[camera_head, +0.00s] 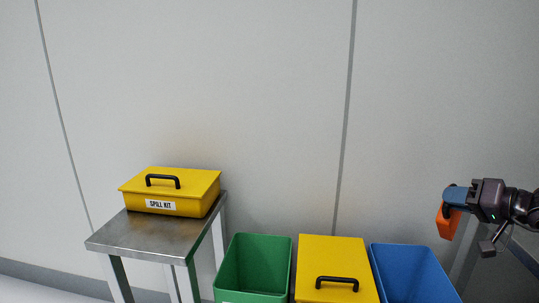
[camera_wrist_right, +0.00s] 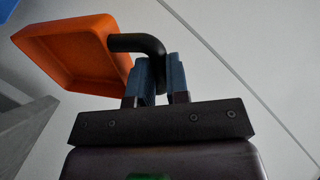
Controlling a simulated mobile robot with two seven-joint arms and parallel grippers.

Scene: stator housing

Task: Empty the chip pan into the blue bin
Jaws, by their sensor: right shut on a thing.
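The chip pan (camera_head: 447,222) is orange and hangs steeply tilted at the right, above and to the right of the blue bin's far edge. My right gripper (camera_head: 455,196) is shut on its black handle. In the right wrist view, the chip pan (camera_wrist_right: 75,50) is at the upper left, and its bent handle (camera_wrist_right: 140,44) runs between the fingers of my right gripper (camera_wrist_right: 160,75). I see no chips on the pan's visible face. The blue bin (camera_head: 410,275) is open at the bottom right; its floor is not clearly shown. My left gripper is not in view.
A lidded yellow bin (camera_head: 333,258) with a black handle stands left of the blue bin. An open green bin (camera_head: 254,265) is further left. A metal table (camera_head: 130,235) holds a yellow spill kit box (camera_head: 190,183). The wall behind is plain.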

